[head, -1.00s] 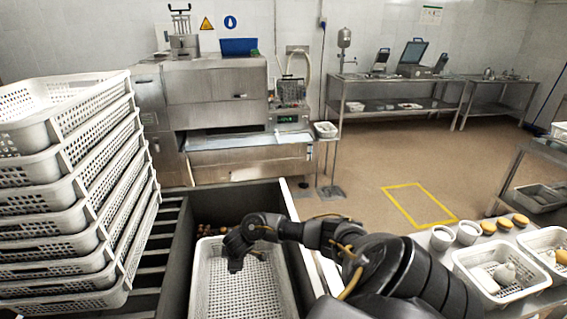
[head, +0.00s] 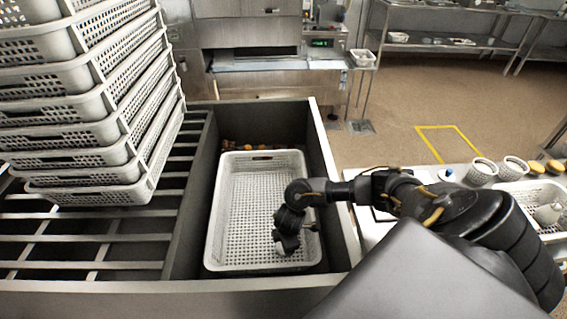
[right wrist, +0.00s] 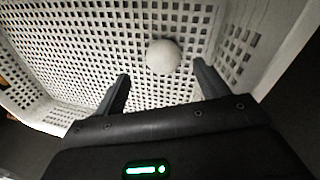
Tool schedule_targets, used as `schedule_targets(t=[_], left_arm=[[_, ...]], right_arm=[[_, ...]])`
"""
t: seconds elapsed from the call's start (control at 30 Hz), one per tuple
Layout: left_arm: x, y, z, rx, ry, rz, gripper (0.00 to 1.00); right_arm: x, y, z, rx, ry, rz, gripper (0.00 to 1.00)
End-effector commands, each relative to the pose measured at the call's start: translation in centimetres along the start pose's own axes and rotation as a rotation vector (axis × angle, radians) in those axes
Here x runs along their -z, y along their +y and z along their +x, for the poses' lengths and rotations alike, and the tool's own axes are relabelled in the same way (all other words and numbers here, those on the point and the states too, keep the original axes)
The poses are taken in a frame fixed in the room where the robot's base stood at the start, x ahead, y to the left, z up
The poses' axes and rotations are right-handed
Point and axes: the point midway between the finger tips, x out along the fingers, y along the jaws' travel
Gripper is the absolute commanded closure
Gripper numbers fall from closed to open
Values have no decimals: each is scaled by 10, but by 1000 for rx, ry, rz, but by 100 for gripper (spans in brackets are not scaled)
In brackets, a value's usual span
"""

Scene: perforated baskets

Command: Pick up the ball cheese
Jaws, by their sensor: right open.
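The ball cheese (right wrist: 163,57), a smooth whitish ball, rests on the perforated floor of a white basket in the right wrist view. My right gripper (right wrist: 160,82) is open and empty, its two fingers on either side of the line to the ball, which shows just beyond the fingertips. In the head view my right gripper (head: 287,240) is down inside the white basket (head: 216,217), toward its near right part. It hides most of what is beneath it there. My left gripper is not in view.
The basket sits in a dark sunken bin (head: 330,215), with small brown items (head: 228,145) behind it. A tall stack of white baskets (head: 100,130) stands on slats at the left. A counter at the right holds cups (head: 482,170) and another basket (head: 520,190).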

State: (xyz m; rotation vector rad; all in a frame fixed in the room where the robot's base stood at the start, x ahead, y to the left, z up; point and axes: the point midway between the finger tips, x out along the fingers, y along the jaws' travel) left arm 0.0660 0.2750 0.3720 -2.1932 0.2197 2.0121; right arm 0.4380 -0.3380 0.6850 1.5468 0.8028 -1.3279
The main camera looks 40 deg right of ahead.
Motion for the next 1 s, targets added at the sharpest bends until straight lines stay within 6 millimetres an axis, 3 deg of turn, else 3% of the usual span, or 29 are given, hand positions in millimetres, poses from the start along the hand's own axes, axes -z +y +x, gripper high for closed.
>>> schedule_targets(t=[0.2,0.53,0.83,1.0], left_arm=[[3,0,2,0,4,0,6],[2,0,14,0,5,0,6],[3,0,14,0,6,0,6],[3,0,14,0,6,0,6]], right_arm=[[0,-1,6,1,-1,0,27],[3,-6,50,0,0,1,27],[3,-5,54,-1,1,0,27],[3,-5,54,-1,0,0,48]])
